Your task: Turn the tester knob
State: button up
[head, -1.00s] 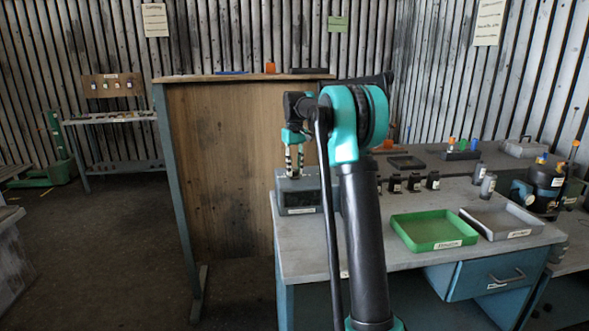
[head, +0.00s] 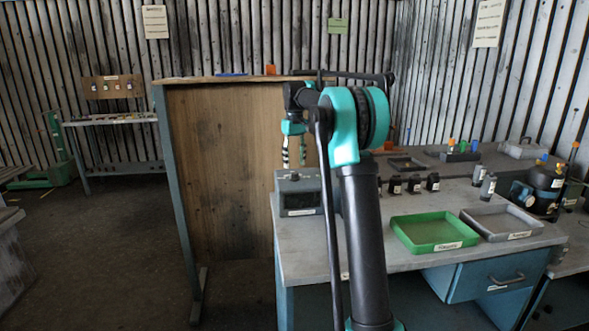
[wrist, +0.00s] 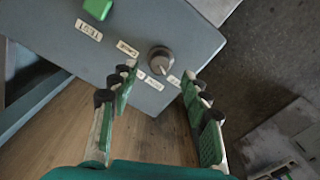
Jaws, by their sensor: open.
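The tester is a grey box (head: 300,198) with a dark front window, at the left end of the bench. Its grey round knob (wrist: 160,60) shows on the labelled panel in the wrist view, with a light pointer mark. The knob also shows small on top of the tester in the head view (head: 294,177). My gripper (wrist: 158,80) is open and empty. Its fingertips lie to either side of and just short of the knob in the wrist view, apart from it. In the head view my gripper (head: 294,165) hangs just above the tester's top.
A green button (wrist: 98,8) sits on the same panel. Several dark bottles (head: 414,184), a green tray (head: 433,246) and a grey tray (head: 520,236) stand right of my arm on the bench. A wooden partition (head: 225,180) stands behind and left of the tester.

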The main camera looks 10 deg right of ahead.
notch_tip(320, 180, up, 8)
dwell(0.5)
